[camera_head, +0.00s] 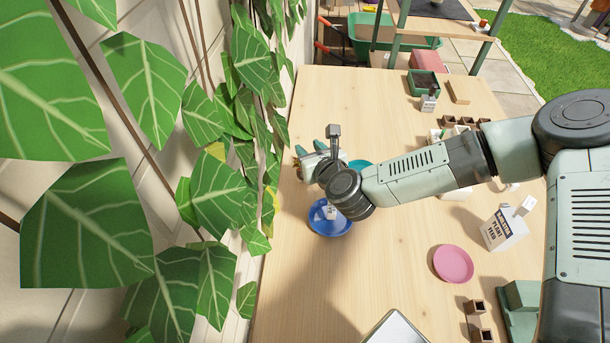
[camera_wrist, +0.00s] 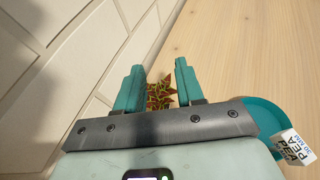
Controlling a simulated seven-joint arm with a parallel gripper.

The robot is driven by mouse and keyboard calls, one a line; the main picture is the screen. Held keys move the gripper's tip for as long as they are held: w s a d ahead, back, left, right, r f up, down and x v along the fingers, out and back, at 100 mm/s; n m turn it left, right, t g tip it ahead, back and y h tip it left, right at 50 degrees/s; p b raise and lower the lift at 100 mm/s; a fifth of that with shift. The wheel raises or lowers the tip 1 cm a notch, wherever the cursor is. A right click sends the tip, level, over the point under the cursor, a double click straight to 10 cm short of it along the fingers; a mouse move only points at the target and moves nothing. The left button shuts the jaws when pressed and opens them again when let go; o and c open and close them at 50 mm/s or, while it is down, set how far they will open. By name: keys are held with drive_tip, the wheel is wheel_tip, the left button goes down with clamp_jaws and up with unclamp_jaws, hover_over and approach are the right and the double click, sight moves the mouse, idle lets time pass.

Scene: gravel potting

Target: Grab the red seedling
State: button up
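The red seedling (camera_wrist: 160,96), with red and green pointed leaves, shows in the wrist view between the two teal fingers of my gripper (camera_wrist: 159,67). In the head view my gripper (camera_head: 309,150) is low over the table's left side, near the wall, and the seedling is mostly hidden there.
A teal saucer (camera_wrist: 262,106) beside my gripper bears a small white labelled box (camera_wrist: 297,147). A blue saucer (camera_head: 318,222) stands below my wrist in the head view. Ivy (camera_head: 210,195) hangs along the wall at left. A pink saucer (camera_head: 453,264) and a plant feed box (camera_head: 503,230) stand at right.

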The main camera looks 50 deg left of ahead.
drive_tip(key=shift+s+a, duration=0.5)
drive_tip(key=shift+s+f, duration=0.15)
drive_tip(key=shift+f, duration=0.25)
wheel_tip(320, 180, down, 3)
drive_tip(key=shift+r, duration=0.1)
wheel_tip(320, 180, down, 3)
drive_tip(key=shift+r, duration=0.15)
drive_tip(key=shift+f+x, duration=0.2)
drive_tip(key=shift+x, duration=0.95)
drive_tip(key=shift+a+f, duration=0.2)
drive_tip(key=shift+a, duration=0.15)
clamp_jaws()
